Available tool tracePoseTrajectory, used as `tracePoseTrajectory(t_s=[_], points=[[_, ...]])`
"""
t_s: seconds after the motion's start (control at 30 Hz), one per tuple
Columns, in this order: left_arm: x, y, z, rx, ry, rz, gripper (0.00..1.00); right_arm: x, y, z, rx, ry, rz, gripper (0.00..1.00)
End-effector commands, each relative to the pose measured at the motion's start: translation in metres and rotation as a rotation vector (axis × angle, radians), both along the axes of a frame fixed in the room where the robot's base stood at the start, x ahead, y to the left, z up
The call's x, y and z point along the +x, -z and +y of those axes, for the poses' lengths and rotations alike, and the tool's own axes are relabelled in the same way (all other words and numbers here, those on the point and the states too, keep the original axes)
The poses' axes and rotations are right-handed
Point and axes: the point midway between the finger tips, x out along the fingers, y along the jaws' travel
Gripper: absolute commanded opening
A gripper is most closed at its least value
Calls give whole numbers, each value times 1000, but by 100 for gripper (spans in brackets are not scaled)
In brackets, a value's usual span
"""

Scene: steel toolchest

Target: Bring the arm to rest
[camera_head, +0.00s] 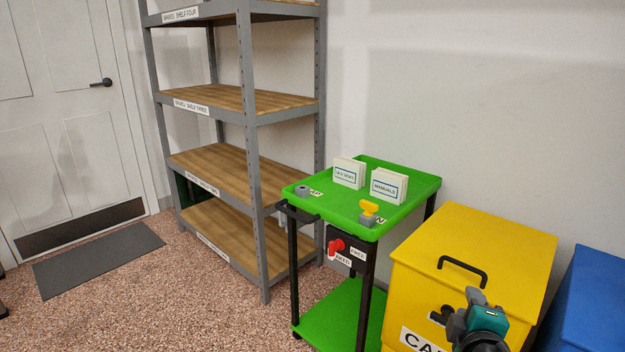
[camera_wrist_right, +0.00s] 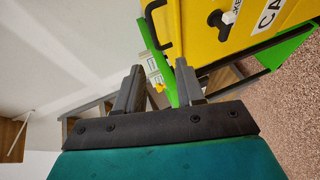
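My right gripper (camera_head: 466,309) is at the lower right of the head view, in front of the yellow chest. In the right wrist view its two grey fingers (camera_wrist_right: 159,76) stand apart with nothing between them. The fingers look clear of the chest, but the exact gap cannot be told. My left gripper is in neither view.
The yellow chest (camera_head: 492,240) has a black handle on its lid. A blue chest (camera_head: 595,295) stands at its right. A green cart (camera_head: 335,205) with two white card boxes and a grey shelf rack (camera_head: 247,140) stand left.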

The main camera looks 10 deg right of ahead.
Motion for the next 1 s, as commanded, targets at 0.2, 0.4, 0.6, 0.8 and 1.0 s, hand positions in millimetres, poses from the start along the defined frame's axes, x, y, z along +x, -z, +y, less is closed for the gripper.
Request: tracePoseTrajectory(t_s=[0.2, 0.4, 0.6, 0.8, 1.0], points=[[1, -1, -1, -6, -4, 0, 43, -40, 84, 70, 430, -98, 120, 38], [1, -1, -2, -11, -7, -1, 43, -100, 136, 154, 1009, -91, 170, 38], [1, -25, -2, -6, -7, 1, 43, -131, 121, 189, 1360, -9, 128, 38], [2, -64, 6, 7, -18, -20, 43, -136, 89, 179, 1336, 3, 124, 38], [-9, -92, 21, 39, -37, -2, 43, -141, 55, 169, 1315, 17, 114, 38]])
